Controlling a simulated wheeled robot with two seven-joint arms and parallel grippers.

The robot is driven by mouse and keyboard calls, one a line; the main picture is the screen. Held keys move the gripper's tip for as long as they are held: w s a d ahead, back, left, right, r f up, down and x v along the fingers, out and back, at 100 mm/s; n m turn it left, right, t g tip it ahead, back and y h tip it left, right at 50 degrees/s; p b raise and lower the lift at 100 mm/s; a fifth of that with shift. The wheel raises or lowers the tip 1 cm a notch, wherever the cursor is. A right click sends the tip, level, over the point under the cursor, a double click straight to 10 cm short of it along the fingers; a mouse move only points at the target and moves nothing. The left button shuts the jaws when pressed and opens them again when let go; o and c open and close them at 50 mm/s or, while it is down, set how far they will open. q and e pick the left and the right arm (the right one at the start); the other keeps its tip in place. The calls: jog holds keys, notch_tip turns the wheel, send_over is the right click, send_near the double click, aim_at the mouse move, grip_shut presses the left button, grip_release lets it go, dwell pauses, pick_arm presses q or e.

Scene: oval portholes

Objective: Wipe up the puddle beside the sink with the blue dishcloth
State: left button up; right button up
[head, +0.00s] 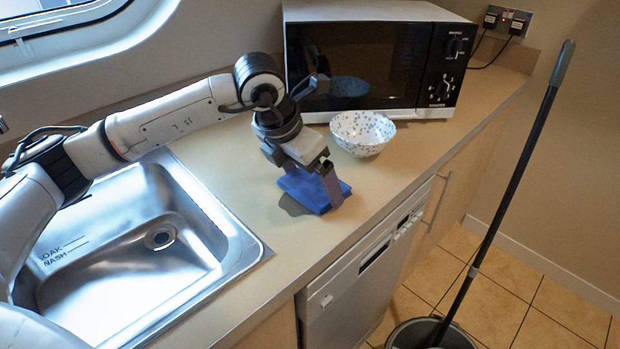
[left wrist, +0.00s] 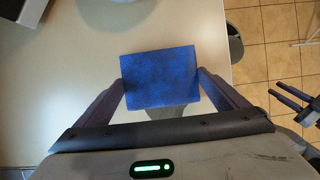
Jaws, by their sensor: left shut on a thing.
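The blue dishcloth (head: 312,194) is a folded flat pad over the counter (head: 235,170), right of the sink (head: 125,255). My left gripper (head: 325,180) points down and is shut on it. In the left wrist view the cloth (left wrist: 158,72) spans between the fingertips (left wrist: 161,82). A dark patch, perhaps shadow, shows at the cloth's left edge; I cannot tell whether the cloth touches the counter. I cannot make out a puddle. My right gripper (left wrist: 291,98) shows only at the right of the left wrist view, its fingers apart, over the floor.
A speckled bowl (head: 362,132) stands close behind the cloth, in front of the microwave (head: 370,65). The counter's front edge is near, above a white dishwasher (head: 360,285). A mop (head: 510,190) leans in a grey bucket (head: 405,338) on the tiled floor.

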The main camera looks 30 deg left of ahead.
aim_at(297, 197)
pick_arm(q)
jog(key=shift+s+a+f+b, duration=0.1)
jog(key=shift+s+a+b, duration=0.1)
jog(key=shift+s, duration=0.5)
jog(key=shift+s+a+r+b, duration=0.1)
jog(key=shift+s+a+b, duration=0.05)
jog(key=shift+s, duration=0.6)
jog(key=shift+s+a+f+b, duration=0.1)
jog(key=shift+s+a+b, duration=0.1)
jog(key=shift+s, duration=0.5)
jog(key=shift+s+a+b, duration=0.25)
jog(key=shift+s+b, duration=0.1)
jog(key=shift+s, duration=0.5)
jog(key=shift+s+a+b, duration=0.2)
jog(key=shift+s+b, duration=0.15)
jog(key=shift+s, duration=0.45)
jog(key=shift+s+a, duration=0.15)
jog(key=shift+s, duration=0.6)
